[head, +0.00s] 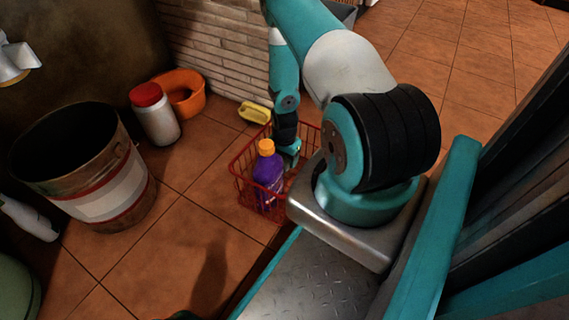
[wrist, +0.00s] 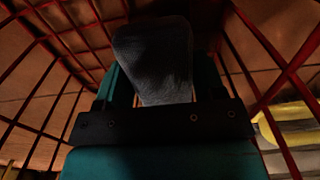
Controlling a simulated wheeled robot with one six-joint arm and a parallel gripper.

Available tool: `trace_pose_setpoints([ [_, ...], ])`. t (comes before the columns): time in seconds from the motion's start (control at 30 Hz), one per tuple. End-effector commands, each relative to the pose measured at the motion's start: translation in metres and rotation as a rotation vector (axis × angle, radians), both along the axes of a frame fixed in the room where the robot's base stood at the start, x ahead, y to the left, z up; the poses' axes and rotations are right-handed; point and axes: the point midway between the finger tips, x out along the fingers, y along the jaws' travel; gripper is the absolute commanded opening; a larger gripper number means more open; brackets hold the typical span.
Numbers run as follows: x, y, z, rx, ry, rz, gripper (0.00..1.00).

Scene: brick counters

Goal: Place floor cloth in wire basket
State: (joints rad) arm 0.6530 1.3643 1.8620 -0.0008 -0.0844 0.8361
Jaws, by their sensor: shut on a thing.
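The red wire basket (head: 240,183) stands on the tiled floor beside my base, and its bars surround the wrist view (wrist: 262,50). My gripper (head: 291,150) reaches down into the basket, and in the wrist view my gripper (wrist: 157,85) is shut on a dark grey floor cloth (wrist: 154,55). The cloth sticks out beyond the fingers, inside the basket bars. Whether it touches the basket floor is too dark to tell. In the head view the cloth is not clearly visible, hidden by my arm and the basket.
A purple bottle with an orange cap (head: 267,172) stands in the basket. A yellow object (head: 255,112) lies just behind it. A large bucket (head: 80,165), a red-lidded jar (head: 155,113) and an orange tub (head: 183,92) stand to the left. Floor before the basket is clear.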

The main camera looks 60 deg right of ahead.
Motion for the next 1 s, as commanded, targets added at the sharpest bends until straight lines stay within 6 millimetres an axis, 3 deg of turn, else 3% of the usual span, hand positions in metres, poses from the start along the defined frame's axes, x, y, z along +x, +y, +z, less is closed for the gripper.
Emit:
trace_pose_setpoints([
  [0.03, 0.0, 0.0, -0.011, -0.001, -0.001, 0.0, 0.4],
  [0.43, 0.0, 0.0, -0.014, 0.0, 0.0, 0.0, 0.4],
  [0.47, 0.0, 0.0, -0.013, 0.0, 0.0, 0.0, 0.7],
  [0.53, 0.0, 0.0, -0.013, 0.0, 0.0, 0.0, 0.86],
  [0.57, 0.0, 0.0, -0.013, 0.0, 0.0, 0.0, 0.89],
  [0.83, 0.0, 0.0, -0.011, -0.001, -0.001, 0.0, 0.89],
  [1.0, 0.001, -0.001, 0.012, -0.002, -0.002, 0.0, 0.89],
])
